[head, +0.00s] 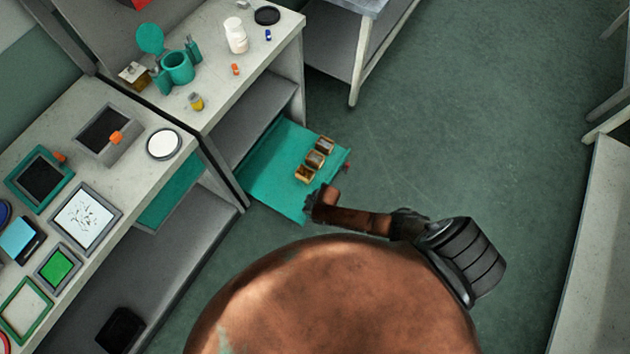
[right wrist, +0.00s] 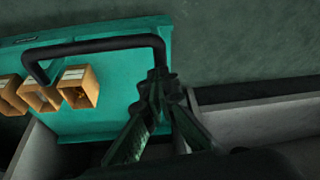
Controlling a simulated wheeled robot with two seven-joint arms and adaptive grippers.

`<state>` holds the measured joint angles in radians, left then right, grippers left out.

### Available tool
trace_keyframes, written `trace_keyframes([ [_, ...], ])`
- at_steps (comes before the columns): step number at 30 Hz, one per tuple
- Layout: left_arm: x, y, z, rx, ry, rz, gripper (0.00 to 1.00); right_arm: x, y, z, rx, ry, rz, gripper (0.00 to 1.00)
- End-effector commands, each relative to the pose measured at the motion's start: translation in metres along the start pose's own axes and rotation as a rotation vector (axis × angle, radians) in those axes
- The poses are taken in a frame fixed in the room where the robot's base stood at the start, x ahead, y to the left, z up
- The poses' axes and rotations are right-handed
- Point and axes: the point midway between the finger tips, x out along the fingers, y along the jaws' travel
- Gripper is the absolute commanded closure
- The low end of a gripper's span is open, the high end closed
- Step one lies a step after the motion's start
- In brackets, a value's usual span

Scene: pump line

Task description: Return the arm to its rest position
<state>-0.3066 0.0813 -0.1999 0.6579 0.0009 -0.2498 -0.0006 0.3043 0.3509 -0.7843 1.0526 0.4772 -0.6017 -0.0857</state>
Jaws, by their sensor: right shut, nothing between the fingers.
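My right gripper (head: 312,204) is at the near right corner of a teal panel (head: 270,172) that sticks out below the counter. In the right wrist view, its fingers (right wrist: 157,88) are shut with nothing between them. They overlap one end of a black bar handle (right wrist: 95,45) that spans the panel's edge; whether they touch it I cannot tell. My right arm reaches in from the lower right, bent and low. My left gripper is not in view.
Three small boxes, the middle one (head: 314,159) among them, line the panel's outer end. The counter (head: 215,115) holds a teal cup (head: 178,68), a white bottle (head: 236,36) and several trays. Open green floor (head: 470,130) lies to the right.

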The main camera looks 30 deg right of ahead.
Motion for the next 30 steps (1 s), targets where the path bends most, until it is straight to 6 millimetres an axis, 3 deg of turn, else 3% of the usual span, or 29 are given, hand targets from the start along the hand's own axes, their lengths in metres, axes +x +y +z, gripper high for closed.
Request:
trace_keyframes([
  [1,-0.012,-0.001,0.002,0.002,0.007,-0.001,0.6,-0.017,0.003,-0.005,0.002,0.006,0.005,1.0],
  [9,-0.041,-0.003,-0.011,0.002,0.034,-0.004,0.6,-0.052,0.007,-0.001,0.011,0.006,0.007,1.0],
  [15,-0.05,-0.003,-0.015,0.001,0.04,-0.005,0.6,-0.062,0.008,0.0,0.014,0.005,0.007,1.0],
  [24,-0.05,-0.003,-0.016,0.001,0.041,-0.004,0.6,-0.062,0.007,0.003,0.016,0.004,0.006,1.0],
  [26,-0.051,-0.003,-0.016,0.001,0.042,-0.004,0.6,-0.061,0.006,0.01,0.028,0.0,0.009,1.0],
  [29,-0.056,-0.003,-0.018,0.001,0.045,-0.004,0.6,-0.058,0.002,0.044,0.081,-0.015,0.026,1.0],
  [30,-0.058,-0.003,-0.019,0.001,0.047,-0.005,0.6,-0.057,-0.001,0.065,0.113,-0.025,0.036,1.0],
])
